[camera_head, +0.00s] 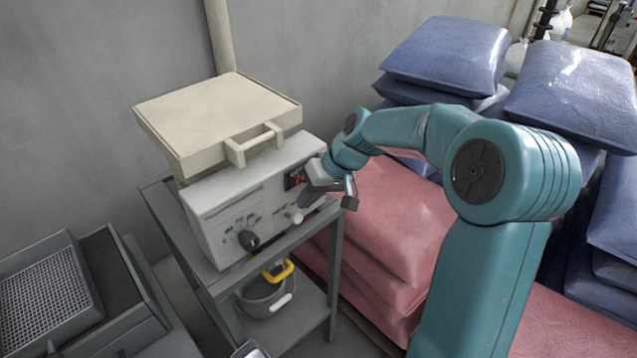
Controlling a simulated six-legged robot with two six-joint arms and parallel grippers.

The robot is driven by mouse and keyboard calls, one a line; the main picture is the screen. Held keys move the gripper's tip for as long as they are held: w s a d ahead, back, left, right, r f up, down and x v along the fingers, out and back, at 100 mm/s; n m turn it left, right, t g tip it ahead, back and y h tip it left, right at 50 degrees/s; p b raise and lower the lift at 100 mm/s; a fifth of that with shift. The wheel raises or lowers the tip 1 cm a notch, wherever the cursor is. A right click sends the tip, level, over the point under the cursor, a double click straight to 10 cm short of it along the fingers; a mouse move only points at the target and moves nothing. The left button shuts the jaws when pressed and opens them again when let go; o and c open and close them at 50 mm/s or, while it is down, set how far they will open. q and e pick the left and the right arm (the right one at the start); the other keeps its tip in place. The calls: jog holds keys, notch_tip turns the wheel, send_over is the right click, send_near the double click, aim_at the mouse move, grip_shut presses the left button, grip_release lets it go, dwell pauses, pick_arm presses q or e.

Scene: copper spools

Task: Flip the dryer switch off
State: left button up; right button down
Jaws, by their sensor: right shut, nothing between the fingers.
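The dryer (228,206) is a pale grey box with a beige lid (215,110) and a handle on top. It stands on a grey metal cart. Its front has a black knob (249,240) at the lower left and a dark switch plate with a red part, the switch (295,178), at the upper right. My right gripper (308,196) is shut and empty at the right end of the front panel, right beside the switch. It hides part of the panel there; I cannot tell whether it touches the switch or which way the switch is set. My left gripper is not in view.
The grey cart (333,262) has a lower shelf with a grey bucket (262,296) with a yellow handle. Pink sacks (400,220) and blue sacks (450,55) are stacked close at the right. A grey bin with a mesh tray (48,295) is at lower left. A wall stands behind.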

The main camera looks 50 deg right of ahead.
jog(key=shift+x, duration=0.75)
